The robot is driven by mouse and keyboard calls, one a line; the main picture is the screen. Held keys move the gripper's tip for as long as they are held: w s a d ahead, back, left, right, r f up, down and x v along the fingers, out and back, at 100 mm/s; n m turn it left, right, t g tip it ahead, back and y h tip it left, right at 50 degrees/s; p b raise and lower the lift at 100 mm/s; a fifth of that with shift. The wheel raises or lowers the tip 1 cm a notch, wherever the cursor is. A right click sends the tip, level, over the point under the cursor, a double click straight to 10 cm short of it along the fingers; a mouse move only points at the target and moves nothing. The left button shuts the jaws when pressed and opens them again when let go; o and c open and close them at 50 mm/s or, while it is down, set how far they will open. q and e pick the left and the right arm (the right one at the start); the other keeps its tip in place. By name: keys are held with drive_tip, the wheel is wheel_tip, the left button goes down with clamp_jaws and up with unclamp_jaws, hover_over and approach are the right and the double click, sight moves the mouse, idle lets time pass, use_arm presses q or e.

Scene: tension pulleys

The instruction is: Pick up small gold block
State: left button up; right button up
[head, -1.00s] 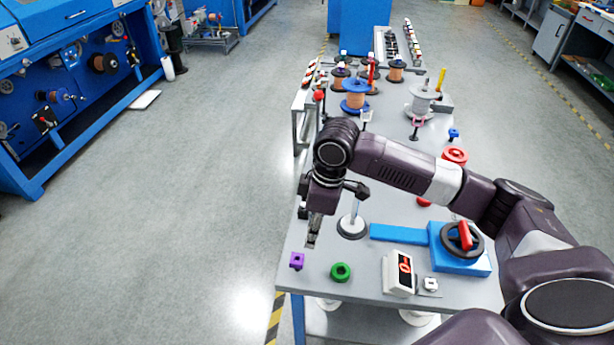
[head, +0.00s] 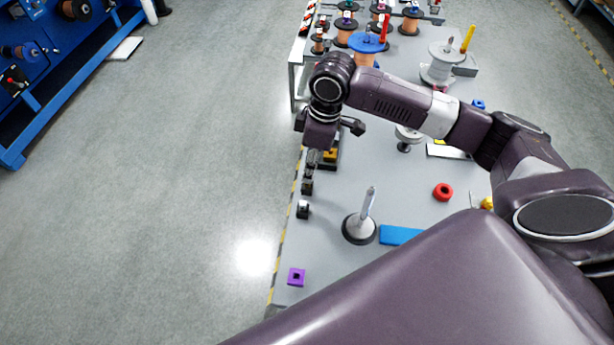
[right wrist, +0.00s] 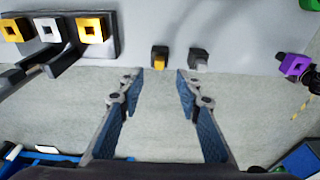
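The small gold block (right wrist: 160,58) sits in a dark holder at the table edge in the right wrist view, between and beyond my fingertips. My right gripper (right wrist: 160,73) is open and empty, its two fingers apart and not touching the block. In the head view my right gripper (head: 311,158) points down over the table's left edge. The gold block's colour cannot be made out there. A small grey block (right wrist: 198,60) sits just right of the gold one. My left gripper is not in view.
A dark tray with larger square gold blocks (right wrist: 92,29) lies left of the small block in the right wrist view. A purple block (head: 296,277) is near the front corner. A grey spindle (head: 361,222) stands on the table. Free floor (head: 180,200) lies left.

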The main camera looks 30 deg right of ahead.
wheel_tip(320, 180, down, 6)
drive_tip(key=shift+w+a+r+p, duration=0.15)
drive_tip(key=shift+p, duration=0.2)
clamp_jaws()
